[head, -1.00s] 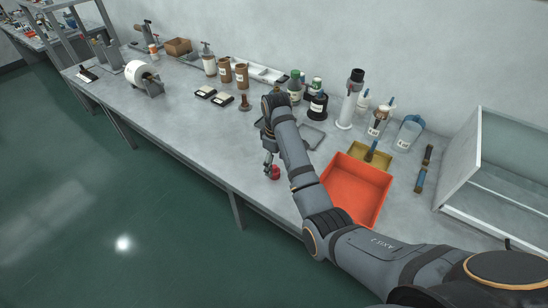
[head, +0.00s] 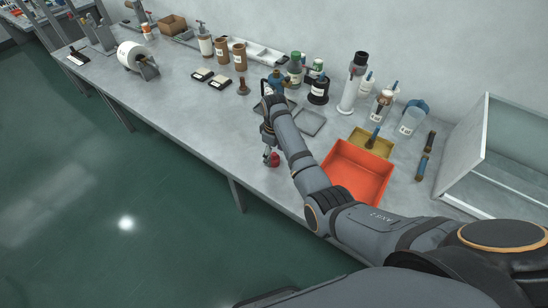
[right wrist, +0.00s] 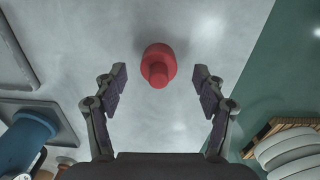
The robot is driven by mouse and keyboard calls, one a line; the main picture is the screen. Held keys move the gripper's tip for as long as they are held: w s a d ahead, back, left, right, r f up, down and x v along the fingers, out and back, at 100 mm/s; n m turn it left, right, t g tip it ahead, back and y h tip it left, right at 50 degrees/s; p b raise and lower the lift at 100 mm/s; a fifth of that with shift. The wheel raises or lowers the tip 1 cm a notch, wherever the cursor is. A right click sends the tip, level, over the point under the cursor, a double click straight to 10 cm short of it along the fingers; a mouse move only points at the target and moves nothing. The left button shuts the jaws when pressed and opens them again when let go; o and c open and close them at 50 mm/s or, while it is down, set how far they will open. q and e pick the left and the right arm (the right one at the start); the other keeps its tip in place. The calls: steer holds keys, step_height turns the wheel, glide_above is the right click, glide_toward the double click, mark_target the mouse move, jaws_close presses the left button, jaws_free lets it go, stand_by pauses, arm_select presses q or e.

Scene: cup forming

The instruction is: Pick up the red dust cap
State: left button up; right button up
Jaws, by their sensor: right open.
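The red dust cap (head: 275,159) stands on the grey bench near its front edge, left of the orange-red tray. In the right wrist view the cap (right wrist: 158,65) shows a round wide part with a narrower stub. It lies ahead of and between the fingertips, touching neither. My right gripper (head: 270,158) is open and empty, right at the cap; its two fingers (right wrist: 160,80) are spread wide in the right wrist view. My left gripper is not in view.
The orange-red tray (head: 355,181) sits to the right of my right arm. A flat grey plate (head: 310,122), dark bottles (head: 318,90) and a blue-topped item (head: 276,82) stand behind the gripper. The bench front left of the cap is clear.

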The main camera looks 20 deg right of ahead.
step_height(320, 180, down, 2)
steer(key=shift+w+f, duration=0.1)
steer(key=shift+f, duration=0.35)
steer(key=c, duration=0.9)
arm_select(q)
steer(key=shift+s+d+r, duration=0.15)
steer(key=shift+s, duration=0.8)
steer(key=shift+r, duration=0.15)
arm_select(e)
steer(key=shift+r, duration=0.2)
